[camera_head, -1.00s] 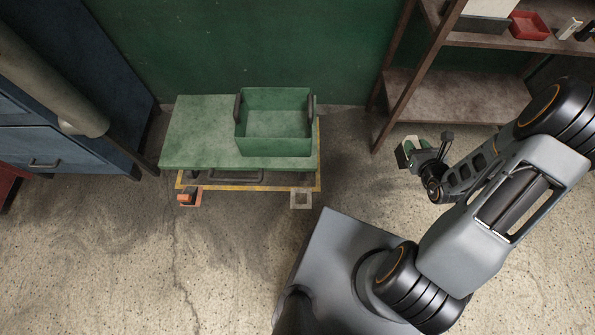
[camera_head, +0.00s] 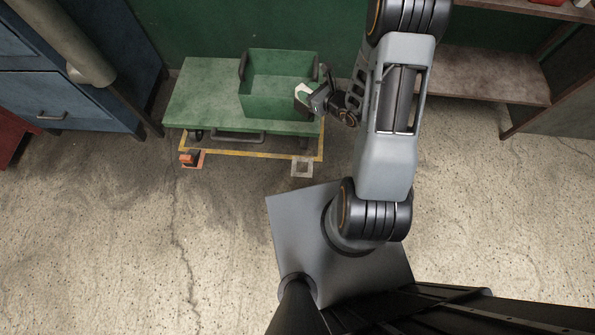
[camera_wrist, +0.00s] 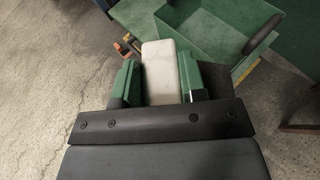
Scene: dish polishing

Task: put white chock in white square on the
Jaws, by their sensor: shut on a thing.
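My gripper (camera_head: 309,96) is shut on the white chock (camera_wrist: 161,66), a pale block between the green finger pads in the wrist view. In the head view a bit of the chock shows at the gripper's tip, in front of the right side of the green bin. The white square (camera_head: 302,168) is a small marked outline on the floor at the front right corner of the yellow line around the cart. It lies below and apart from my gripper.
A green cart (camera_head: 200,92) carries an open green bin (camera_head: 276,105). An orange chock (camera_head: 191,159) lies on the floor at the yellow outline's front left corner. A blue cabinet (camera_head: 70,100) stands left, a brown shelf (camera_head: 490,78) right. The floor before the cart is clear.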

